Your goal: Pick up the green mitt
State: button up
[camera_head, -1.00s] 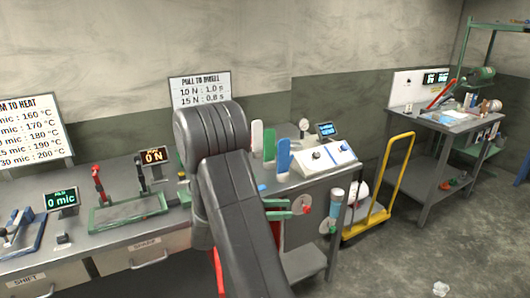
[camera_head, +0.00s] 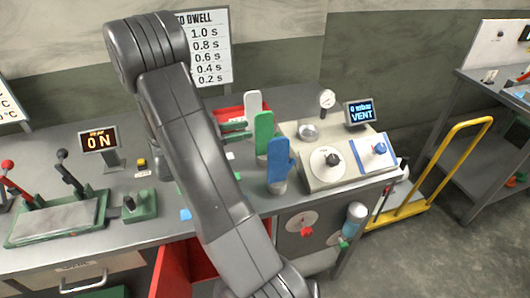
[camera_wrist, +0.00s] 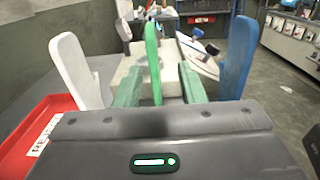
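The green mitt (camera_head: 263,133) stands upright on the bench between a white mitt (camera_head: 253,103) behind it and a blue mitt (camera_head: 280,160) in front. My gripper (camera_head: 240,130) is partly hidden by my arm in the head view, with its green fingers just left of the green mitt. In the wrist view my gripper (camera_wrist: 160,85) is open, and the green mitt (camera_wrist: 152,50) shows upright in the gap between the fingers. I cannot tell whether the fingers reach past it. The white mitt (camera_wrist: 78,68) is left of the fingers and the blue mitt (camera_wrist: 238,58) is right.
A console (camera_head: 328,172) with knobs stands right of the mitts, with a gauge (camera_head: 327,98) and a VENT display (camera_head: 361,112) behind it. A red tray (camera_wrist: 40,150) lies at the left of the wrist view. A yellow-handled cart (camera_head: 455,150) stands beyond the bench.

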aim_at(270, 121)
jog(key=shift+w+d+r, duration=0.1)
jog(key=shift+w+d, duration=0.3)
jog(key=shift+d, duration=0.25)
jog(key=shift+w+d, duration=0.4)
jog(key=shift+d, duration=0.2)
jog(key=shift+p+x, duration=1.2)
jog(key=shift+x, duration=2)
jog(key=shift+w, duration=0.1)
jog(key=shift+a+r, duration=0.1)
grip_shut()
